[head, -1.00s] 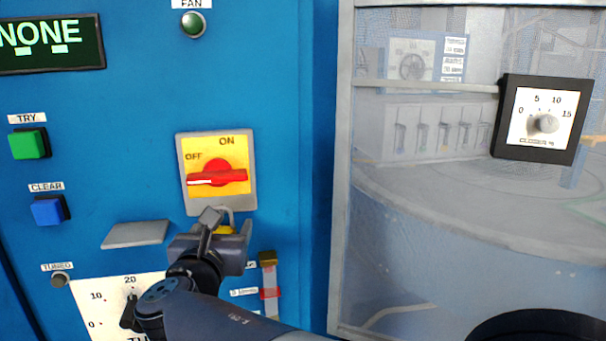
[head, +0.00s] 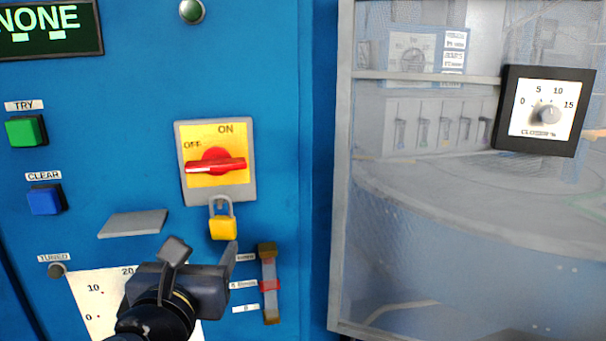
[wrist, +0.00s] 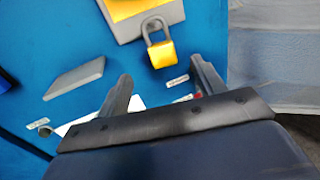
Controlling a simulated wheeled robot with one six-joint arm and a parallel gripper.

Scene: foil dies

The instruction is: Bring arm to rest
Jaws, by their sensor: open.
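My gripper (head: 203,252) is open and empty in front of the blue panel, below and left of a yellow padlock (head: 223,227). In the wrist view its two fingers (wrist: 162,88) stand apart, with the padlock (wrist: 161,54) beyond them. The padlock hangs by its grey shackle from the lower edge of the yellow switch plate (head: 216,155). The red rotary handle (head: 215,166) on that plate lies horizontal, its pale-marked end on the left under OFF. My forearm is largely out of the head view.
The blue panel also carries a green TRY button (head: 26,131), a blue CLEAR button (head: 46,200), a grey ledge (head: 133,224), a slider (head: 270,285) and a dial partly hidden by my gripper. A mesh guard (head: 440,235) with a CLOSER dial (head: 543,112) stands at right.

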